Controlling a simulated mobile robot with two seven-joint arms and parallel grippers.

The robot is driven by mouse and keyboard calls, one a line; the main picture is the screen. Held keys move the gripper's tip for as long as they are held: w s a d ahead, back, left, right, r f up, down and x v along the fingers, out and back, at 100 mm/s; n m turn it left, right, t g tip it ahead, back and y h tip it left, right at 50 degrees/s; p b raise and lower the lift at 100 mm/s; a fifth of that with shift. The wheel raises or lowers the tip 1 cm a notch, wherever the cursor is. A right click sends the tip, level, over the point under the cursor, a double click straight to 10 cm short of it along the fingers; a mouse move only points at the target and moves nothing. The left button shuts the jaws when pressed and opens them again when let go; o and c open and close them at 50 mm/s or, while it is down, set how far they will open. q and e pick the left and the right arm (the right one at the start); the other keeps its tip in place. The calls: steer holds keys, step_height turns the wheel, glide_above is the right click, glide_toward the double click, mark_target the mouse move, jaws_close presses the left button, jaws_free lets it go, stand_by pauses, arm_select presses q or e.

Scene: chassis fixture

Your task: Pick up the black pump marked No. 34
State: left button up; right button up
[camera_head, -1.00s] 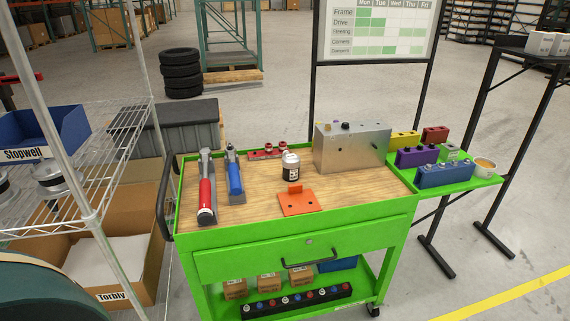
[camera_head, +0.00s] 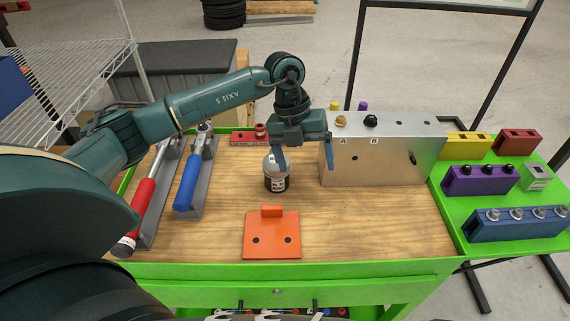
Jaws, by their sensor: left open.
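The black pump (camera_head: 276,182) stands upright on the wooden cart top (camera_head: 370,225). It is a short dark cylinder with a pale domed top and a white label; its number is too small to read. My left gripper (camera_head: 305,157) is open and points down, above and a little right of the pump in the picture. Its left finger overlaps the pump's top in view; I cannot tell whether they touch. Its right finger shows in front of the silver box. My right gripper is not in view.
A silver box (camera_head: 385,160) stands close right of the pump. An orange plate (camera_head: 271,238) lies in front. Red-handled (camera_head: 140,205) and blue-handled (camera_head: 187,185) tools lie left. Behind is a red block (camera_head: 242,138). A green side tray (camera_head: 520,182) holds coloured blocks.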

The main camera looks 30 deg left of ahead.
mark_target(276, 168)
arm_select(q)
steer(key=a+r+y, duration=0.1)
steer(key=a, duration=0.1)
steer(key=w+a+n+y, duration=0.1)
steer(key=a, duration=0.2)
steer(key=w+a+r+y, duration=0.1)
steer(key=a, duration=0.1)
steer(key=shift+w+a+r+n, duration=0.2)
steer(key=shift+a+r+n, duration=0.1)
steer(key=shift+a+r, duration=0.05)
step_height(276, 168, down, 7)
steer(key=shift+r, duration=0.2)
steer(key=f, duration=0.1)
steer(key=f+p, duration=0.1)
steer(key=f, duration=0.2)
steer(key=shift+s+a+f, duration=0.3)
steer(key=shift+f, duration=0.65)
steer(key=shift+c, duration=0.5)
steer(key=shift+w+r, duration=0.1)
steer(key=c, duration=1.4)
